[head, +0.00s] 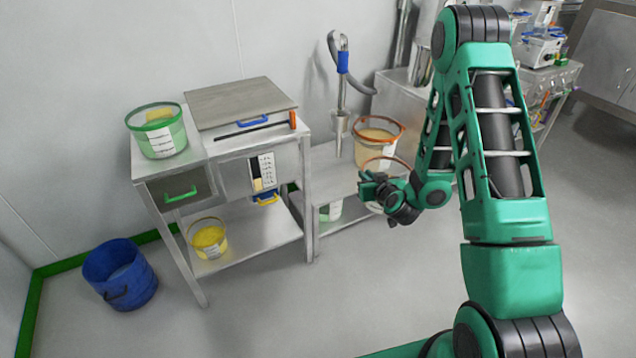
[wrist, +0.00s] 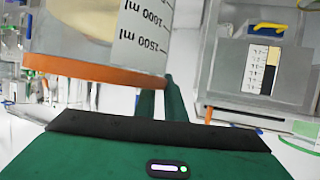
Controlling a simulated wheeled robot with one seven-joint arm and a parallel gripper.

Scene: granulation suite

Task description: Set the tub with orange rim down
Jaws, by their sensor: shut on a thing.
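My gripper (head: 368,185) is shut on the rim of a clear tub with an orange rim (head: 385,166). In the head view the tub is at the gripper's right, and my wrist hides much of its body. In the wrist view this tub (wrist: 90,68) fills the upper left, upside down in the picture, with cream contents and a millilitre scale. The green fingers (wrist: 165,100) meet its right edge. I cannot tell whether its base touches anything. A second orange-rimmed tub (head: 378,143) stands behind it by the mixer stand.
A steel cabinet table (head: 225,145) at left bears a green-rimmed tub (head: 158,132) and a steel plate (head: 240,100). A yellow tub (head: 208,240) is on its lower shelf. A blue bucket (head: 120,275) stands on the floor. The front floor (head: 330,310) is clear.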

